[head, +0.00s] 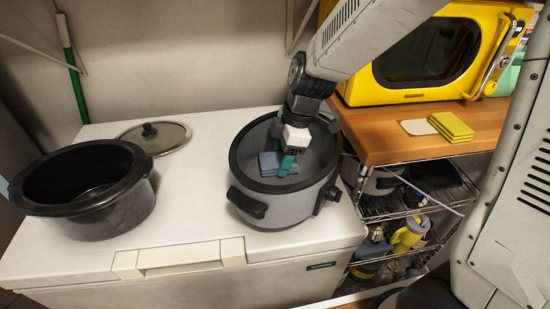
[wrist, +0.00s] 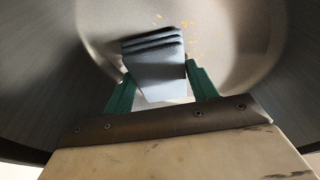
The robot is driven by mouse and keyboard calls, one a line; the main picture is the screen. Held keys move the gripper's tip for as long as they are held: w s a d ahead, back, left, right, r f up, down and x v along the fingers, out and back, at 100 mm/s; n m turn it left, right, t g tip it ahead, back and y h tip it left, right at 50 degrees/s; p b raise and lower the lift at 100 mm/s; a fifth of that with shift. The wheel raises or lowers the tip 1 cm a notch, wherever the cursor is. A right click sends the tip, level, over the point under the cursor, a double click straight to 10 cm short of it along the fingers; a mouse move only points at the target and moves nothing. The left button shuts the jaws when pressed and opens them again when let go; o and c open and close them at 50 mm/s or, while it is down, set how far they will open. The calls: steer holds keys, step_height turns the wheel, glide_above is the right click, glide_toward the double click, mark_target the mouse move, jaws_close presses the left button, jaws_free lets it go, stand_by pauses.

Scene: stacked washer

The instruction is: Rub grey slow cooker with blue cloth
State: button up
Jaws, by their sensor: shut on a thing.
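The grey slow cooker (head: 291,209) stands on the right part of the white chest top, open at the top, with black handles and a black rim. My gripper (head: 283,165) reaches down inside it from above. Its green fingers are shut on the folded blue cloth (head: 268,162). In the wrist view the cloth (wrist: 154,66) sits between the two fingertips (wrist: 160,82), over the cooker's grey inside (wrist: 225,30). Small yellowish specks (wrist: 188,35) show on the inner surface near the cloth. I cannot tell whether the cloth touches that surface.
A black pot (head: 120,205) stands on the left of the white chest (head: 190,232), with a glass lid (head: 165,136) behind it. A wooden-topped wire rack (head: 385,135) at right holds a yellow microwave (head: 420,60) and yellow sponges (head: 452,126). The chest's front middle is clear.

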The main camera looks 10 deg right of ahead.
mark_target(257, 177)
steer(key=shift+w+d+r, duration=0.1)
steer(key=shift+w+d, duration=0.15)
steer(key=shift+d, duration=0.3)
steer(key=shift+w+d, duration=0.2)
steer(key=shift+d, duration=0.3)
steer(key=shift+s+a+f, duration=0.1)
steer(key=shift+s+a, duration=0.45)
steer(key=shift+a, duration=0.7)
steer(key=shift+s+a+f, duration=0.1)
steer(key=shift+s+a, duration=0.45)
steer(key=shift+a, duration=0.7)
steer(key=shift+s+a+f, duration=0.1)
steer(key=shift+s+a, duration=0.45)
steer(key=shift+a, duration=0.7)
steer(key=shift+r, duration=0.15)
steer(key=shift+r, duration=2.95)
step_height(257, 177, up, 3)
